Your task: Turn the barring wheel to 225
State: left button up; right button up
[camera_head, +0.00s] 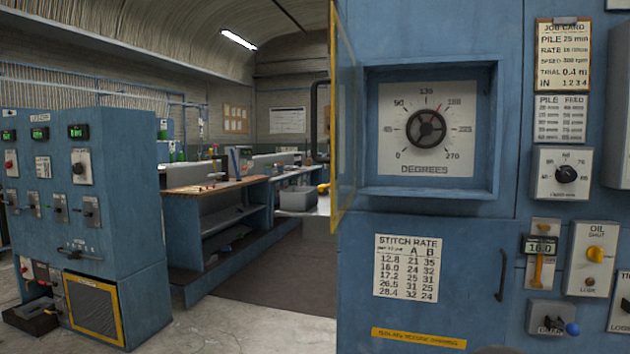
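The barring wheel (427,129) is a dark round handwheel on a white square dial plate (426,167) marked DEGREES. The plate sits in a recess in the blue machine cabinet. The scale runs from 0 at lower left, over 135 at the top, to 270 at lower right; 225 (464,129) is at the right. A small red pointer mark (437,109) shows at the wheel's upper right, between 135 and 180. Neither gripper is in view, and nothing touches the wheel.
A yellow-edged door (343,120) stands open left of the recess. Right of it are a job card (563,57), a dark knob (566,174), an orange-handled gauge (540,262) and an oil shut switch (595,254). A stitch rate chart (407,268) is below. A workbench (215,188) stands farther left.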

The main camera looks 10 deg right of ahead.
aim_at(427, 129)
jog(key=i+j+z, duration=0.15)
jog(key=j+z, duration=0.8)
jog(key=j, duration=0.25)
jog(key=j+z, duration=0.5)
jog(key=i+l+u, duration=0.35)
jog(key=l, duration=0.35)
jog(key=i+l+u, duration=0.4)
jog(key=l, duration=0.35)
jog(key=i+l+u, duration=0.2)
jog(key=l, duration=0.2)
jog(key=l+u, duration=0.15)
jog(key=l, duration=0.3)
